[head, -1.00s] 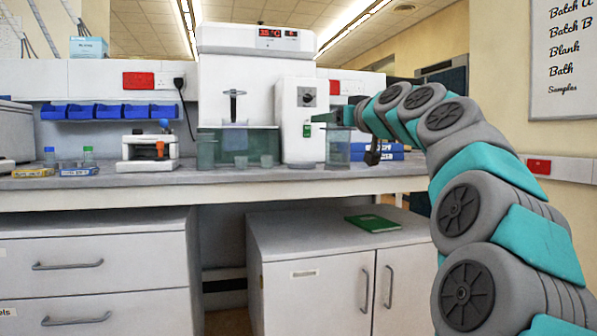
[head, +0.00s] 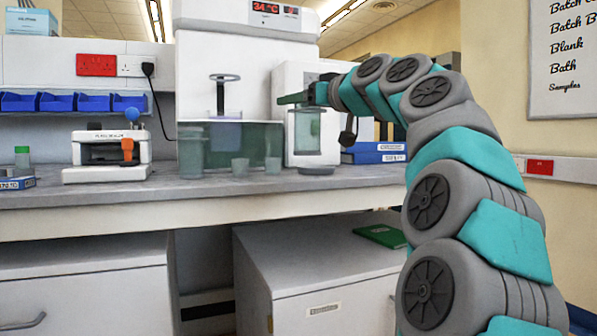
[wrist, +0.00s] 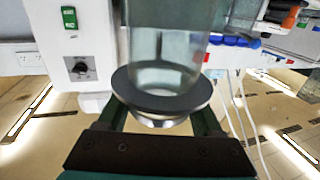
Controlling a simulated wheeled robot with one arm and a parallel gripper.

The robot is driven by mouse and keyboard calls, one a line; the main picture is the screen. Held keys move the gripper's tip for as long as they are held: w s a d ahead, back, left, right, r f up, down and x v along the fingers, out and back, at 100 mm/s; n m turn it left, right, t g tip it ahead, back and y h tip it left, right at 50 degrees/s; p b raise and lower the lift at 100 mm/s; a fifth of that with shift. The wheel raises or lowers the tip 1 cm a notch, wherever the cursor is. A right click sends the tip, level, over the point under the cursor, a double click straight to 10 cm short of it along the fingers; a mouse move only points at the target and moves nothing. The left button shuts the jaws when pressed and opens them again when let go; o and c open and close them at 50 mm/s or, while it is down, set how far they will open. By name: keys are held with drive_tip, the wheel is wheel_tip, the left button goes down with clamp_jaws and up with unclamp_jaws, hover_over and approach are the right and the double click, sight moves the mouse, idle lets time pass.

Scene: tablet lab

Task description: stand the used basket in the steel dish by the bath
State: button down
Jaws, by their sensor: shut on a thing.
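The used basket (head: 308,132) is a clear, greyish cylinder with a dark collar at its top. My gripper (head: 301,98) is shut on it at the collar and holds it upright. In the wrist view, which is upside down, the fingers (wrist: 158,125) close around the silver part beside the dark collar (wrist: 160,98), and the clear body (wrist: 165,45) reaches past the top edge. The flat grey steel dish (head: 317,171) lies on the bench just below the basket and slightly right. The greenish bath tank (head: 257,143) stands left of them, under a white housing.
A clear beaker (head: 190,155) and two small cups stand before the bath. A white device with an orange lever (head: 110,155) is further left. Blue boxes (head: 375,152) lie right of the dish. The bench front (head: 250,192) is largely clear.

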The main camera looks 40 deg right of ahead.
drive_tip(key=w+d+f+p, duration=0.2)
drive_tip(key=w+d+f, duration=0.3)
drive_tip(key=w+d, duration=0.6)
drive_tip(key=shift+w+d+p, duration=0.35)
drive_tip(key=shift+w, duration=0.05)
idle(0.7)
drive_tip(key=shift+f, duration=0.15)
drive_tip(key=shift+c, duration=0.2)
unclamp_jaws()
